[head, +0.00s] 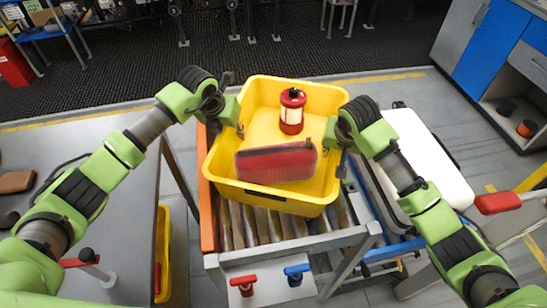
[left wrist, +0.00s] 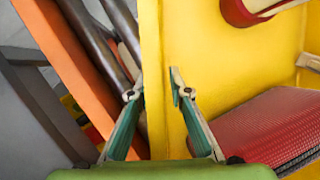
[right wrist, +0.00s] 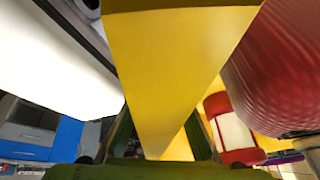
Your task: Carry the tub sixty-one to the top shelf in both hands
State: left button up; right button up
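The yellow tub (head: 225,178) sits upright on the roller conveyor in the head view; no number is readable on it. It holds a red-and-white lantern-like object (head: 291,111) and a dark red ribbed block (head: 276,163). My left gripper (head: 227,122) is at the tub's left wall. In the left wrist view its fingers (left wrist: 154,92) stand apart on either side of the yellow wall (left wrist: 152,60). My right gripper (head: 336,150) is at the right wall. In the right wrist view its fingers (right wrist: 162,130) also stand apart astride the wall (right wrist: 165,70); their tips are partly hidden.
The conveyor has an orange side rail (head: 205,195) and red and blue handles (head: 243,285) at its front. A grey table (head: 110,160) stands left. A white-topped surface (head: 430,155) is right of the tub. Blue-and-grey cabinets (head: 500,50) are at the far right. The top shelf is not identifiable.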

pick_arm(q)
jog(key=shift+s+r, duration=0.1)
pick_arm(e)
jog(key=shift+s+r, duration=0.1)
pick_arm(q)
jog(key=shift+r, duration=0.3)
pick_arm(e)
jog(key=shift+a, duration=0.1)
pick_arm(q)
jog(key=v, duration=1.1)
jog(key=shift+s, duration=0.1)
jog(key=shift+a+r, duration=0.1)
jog(key=shift+r, duration=0.05)
pick_arm(e)
jog(key=shift+r, duration=0.15)
jog(key=v, duration=1.1)
jog(key=shift+s+r, duration=0.15)
jog(key=shift+r, duration=0.15)
